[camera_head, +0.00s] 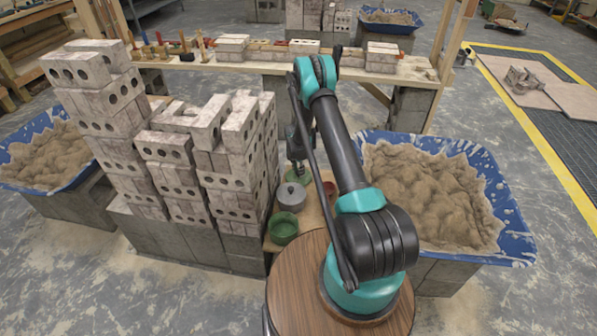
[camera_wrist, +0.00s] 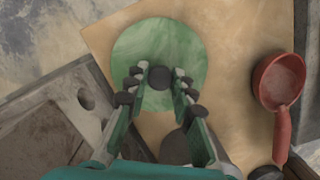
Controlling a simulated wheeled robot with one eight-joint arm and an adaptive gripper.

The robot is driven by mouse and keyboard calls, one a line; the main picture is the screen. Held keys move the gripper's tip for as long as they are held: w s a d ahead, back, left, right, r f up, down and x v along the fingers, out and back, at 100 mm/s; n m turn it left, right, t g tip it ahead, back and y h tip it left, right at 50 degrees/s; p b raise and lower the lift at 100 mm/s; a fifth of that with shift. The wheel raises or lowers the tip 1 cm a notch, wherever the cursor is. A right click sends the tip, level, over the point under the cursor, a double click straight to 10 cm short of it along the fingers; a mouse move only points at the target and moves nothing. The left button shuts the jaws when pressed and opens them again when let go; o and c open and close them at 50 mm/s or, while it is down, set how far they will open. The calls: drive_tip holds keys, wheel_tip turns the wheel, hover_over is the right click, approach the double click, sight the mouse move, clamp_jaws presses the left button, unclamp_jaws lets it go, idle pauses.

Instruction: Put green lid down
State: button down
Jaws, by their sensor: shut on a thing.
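The green lid (camera_wrist: 157,40) is a round disc with a dark knob (camera_wrist: 159,77) at its middle. In the wrist view my gripper (camera_wrist: 158,82) has its fingers on both sides of the knob, shut on it. The lid is over a light wooden board (camera_wrist: 235,110); I cannot tell whether it touches the board. In the head view the lid (camera_head: 297,176) shows only partly, below my gripper (camera_head: 297,166), behind the arm. A green pot (camera_head: 284,228), open at the top, stands nearer on the board.
A grey lidded pot (camera_head: 291,196) stands between the green pot and the lid. A red pan (camera_wrist: 279,85) is to the lid's right. Stacked bricks (camera_head: 233,140) rise close on the left, and a blue mortar tub (camera_head: 515,240) is on the right.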

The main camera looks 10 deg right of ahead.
drive_tip(key=c, duration=1.3)
unclamp_jaws()
drive_tip(key=shift+f, duration=0.1)
wheel_tip(320, 180, up, 12)
drive_tip(key=a, duration=0.1)
wheel_tip(320, 180, up, 14)
drive_tip(key=m, duration=0.7)
hover_over(297, 178)
drive_tip(key=s+d, duration=0.2)
drive_tip(key=s, duration=0.5)
drive_tip(key=s+d+r+m+t, duration=0.1)
drive_tip(key=s+r+m, duration=0.3)
drive_tip(key=s, duration=0.3)
drive_tip(key=s+d+r+m+t+y, duration=0.1)
drive_tip(key=s+r+m, duration=0.3)
drive_tip(key=s, duration=0.3)
drive_tip(key=s+d+r+m, duration=0.1)
drive_tip(key=s+r+m, duration=0.3)
drive_tip(key=s, duration=0.3)
drive_tip(key=s+m, duration=0.2)
drive_tip(key=s, duration=0.2)
drive_tip(key=s+f+m+t, duration=0.1)
drive_tip(key=s+m, duration=0.1)
drive_tip(key=s, duration=0.2)
drive_tip(key=s+m, duration=0.2)
drive_tip(key=s, duration=0.2)
drive_tip(key=shift+s+d+f+m, duration=0.1)
drive_tip(key=shift+s+f+m, duration=0.1)
drive_tip(key=shift+s+m, duration=0.1)
